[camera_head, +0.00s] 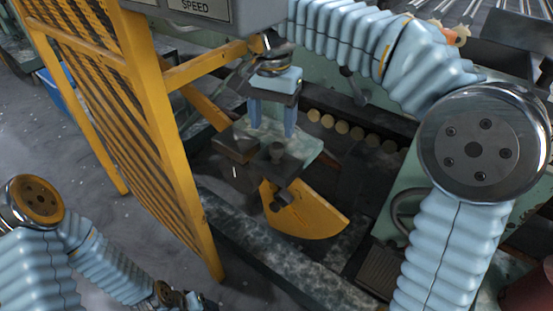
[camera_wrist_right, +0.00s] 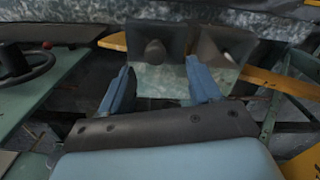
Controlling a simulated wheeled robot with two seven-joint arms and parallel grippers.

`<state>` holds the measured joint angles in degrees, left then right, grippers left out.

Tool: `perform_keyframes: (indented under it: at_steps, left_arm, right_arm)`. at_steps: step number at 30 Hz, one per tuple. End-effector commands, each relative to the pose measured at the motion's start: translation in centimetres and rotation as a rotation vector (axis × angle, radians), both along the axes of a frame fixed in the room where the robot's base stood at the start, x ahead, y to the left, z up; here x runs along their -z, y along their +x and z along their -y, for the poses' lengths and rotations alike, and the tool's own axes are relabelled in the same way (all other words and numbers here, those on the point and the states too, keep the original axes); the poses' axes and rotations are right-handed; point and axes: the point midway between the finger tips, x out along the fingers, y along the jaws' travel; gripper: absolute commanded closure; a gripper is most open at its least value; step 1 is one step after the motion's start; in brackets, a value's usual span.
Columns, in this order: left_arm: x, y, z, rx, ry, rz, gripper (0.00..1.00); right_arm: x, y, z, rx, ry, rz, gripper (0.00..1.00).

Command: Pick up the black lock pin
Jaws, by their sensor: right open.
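A small dark knob that looks like the black lock pin (camera_head: 277,152) stands on a dark block in the middle of the head view. In the right wrist view the rounded pin (camera_wrist_right: 155,52) shows against its block, beyond the fingertips. My right gripper (camera_head: 273,118) points down with two blue fingers apart and nothing between them. It is above and slightly behind the pin, not touching it. Its fingers also show in the right wrist view (camera_wrist_right: 162,84). My left gripper (camera_head: 178,297) is only partly in view at the bottom edge; its fingers cannot be made out.
A second dark block (camera_head: 236,146) sits just left of the pin's block. A yellow curved plate (camera_head: 308,214) lies in front. A yellow slatted guard (camera_head: 160,130) stands at the left, and a row of round brass-coloured ends (camera_head: 342,127) runs behind at the right.

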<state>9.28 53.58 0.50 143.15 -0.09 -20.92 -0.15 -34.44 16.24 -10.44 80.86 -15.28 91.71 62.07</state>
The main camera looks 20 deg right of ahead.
Motion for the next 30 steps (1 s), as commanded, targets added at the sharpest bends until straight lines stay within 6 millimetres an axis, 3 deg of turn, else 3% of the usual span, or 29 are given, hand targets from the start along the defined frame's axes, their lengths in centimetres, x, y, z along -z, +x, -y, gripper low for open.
perform_keyframes:
  at_steps: [15, 23, 24, 30]
  left_arm:
    - [1.6, 0.2, -0.5, -0.009, 0.007, 0.004, 0.38]
    - [1.6, 0.2, -0.5, -0.010, 0.008, 0.004, 0.38]
    - [1.6, 0.2, -0.5, -0.010, 0.008, 0.004, 0.38]
    - [1.6, 0.2, -0.5, -0.010, 0.008, 0.004, 0.38]
  right_arm:
    - [6.3, -0.1, 1.0, -0.001, -0.001, 0.001, 0.37]
    - [6.7, 0.0, 1.0, -0.001, 0.001, 0.003, 0.37]
    - [6.7, 0.0, 1.0, -0.002, 0.001, 0.003, 0.39]
    - [6.7, 0.0, 1.0, -0.002, 0.000, 0.003, 0.69]
